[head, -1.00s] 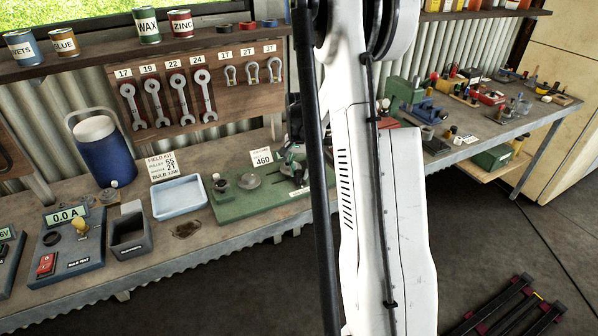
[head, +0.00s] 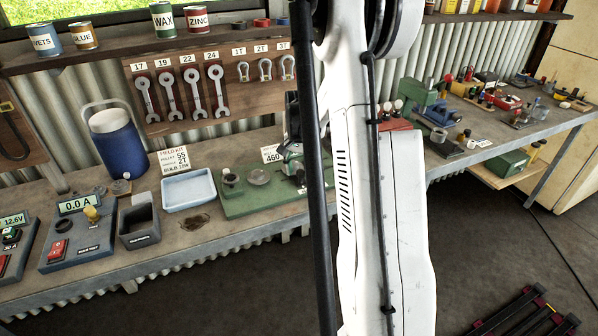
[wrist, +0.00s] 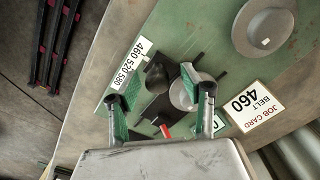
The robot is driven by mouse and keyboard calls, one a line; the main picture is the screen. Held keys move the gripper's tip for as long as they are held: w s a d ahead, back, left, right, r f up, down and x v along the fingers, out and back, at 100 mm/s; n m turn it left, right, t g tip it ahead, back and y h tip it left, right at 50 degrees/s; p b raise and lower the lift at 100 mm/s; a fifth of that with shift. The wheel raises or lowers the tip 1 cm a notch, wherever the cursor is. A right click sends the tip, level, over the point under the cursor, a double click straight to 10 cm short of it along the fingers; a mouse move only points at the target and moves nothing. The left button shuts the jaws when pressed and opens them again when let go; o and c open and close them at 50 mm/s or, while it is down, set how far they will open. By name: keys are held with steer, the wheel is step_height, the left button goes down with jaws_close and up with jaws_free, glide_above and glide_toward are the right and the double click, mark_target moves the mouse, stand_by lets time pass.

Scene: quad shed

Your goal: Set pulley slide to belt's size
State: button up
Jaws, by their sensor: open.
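The green pulley board (head: 235,207) lies on the bench, partly behind my arm in the head view. In the wrist view, a dark slide carries a black knob (wrist: 155,76) and a small grey pulley (wrist: 184,92), with a red mark (wrist: 165,130) near it. A scale label (wrist: 130,66) reads 460 520 580; which number the slide stands at I cannot tell. The job card (wrist: 252,106) reads BELT 460; it also shows in the head view (head: 271,154). My gripper (wrist: 160,98) is open over the slide, its green-padded fingers apart, the right one overlapping the small pulley in the picture.
A large grey pulley (wrist: 268,34) sits fixed-looking on the board. A pale blue tray (head: 188,190), a dark bin (head: 139,228) and a meter box (head: 78,236) stand to the left. Wrenches (head: 191,90) hang behind. A green machine (head: 418,100) stands to the right.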

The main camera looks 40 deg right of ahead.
step_height(320, 180, up, 12)
stand_by(0.5)
steer(key=shift+a, duration=0.15)
stand_by(0.3)
steer(key=s+a+r+n+t+h+b, duration=0.1)
steer(key=s+a+r+n+t+b, duration=0.15)
steer(key=a, duration=0.75)
steer(key=s+a+r+n+t+b, duration=0.1)
steer(key=s+a+r+n, duration=0.25)
steer(key=a, duration=0.65)
steer(key=s+a+f+n+t+b, duration=0.1)
steer(key=s+a+f+n+t, duration=0.1)
steer(key=s+a, duration=0.4)
steer(key=s+a+f+n+t+y+b, duration=0.1)
steer(key=s+a+n, duration=0.4)
steer(key=a, duration=0.5)
step_height(320, 180, down, 2)
steer(key=shift+s+f+t+b, duration=0.1)
steer(key=shift+s+t+b, duration=0.35)
steer(key=shift+s, duration=0.45)
